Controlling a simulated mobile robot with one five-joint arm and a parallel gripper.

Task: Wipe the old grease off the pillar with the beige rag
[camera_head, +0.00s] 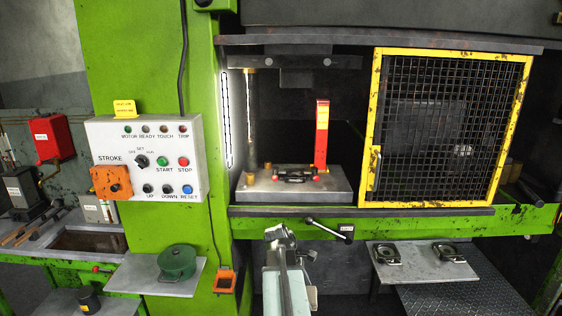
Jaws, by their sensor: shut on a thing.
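A slim upright pillar (252,118) stands at the left inside the open press bay, with a brass-coloured collar at its top. It rises at the left rear of a grey die plate (335,190). Old grease on it is too small to make out. My gripper (278,234) is in front of the press, below the bay's front edge and apart from the pillar. It is shut on a small pale thing, mostly hidden by the gripper. I cannot tell for sure whether this is the beige rag; no rag shows clearly elsewhere.
A red upright block (322,134) stands on the die plate. A yellow mesh guard (450,125) covers the bay's right side. A black-knobbed lever (330,229) juts out right of my gripper. A control box (146,158) is on the green column at left.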

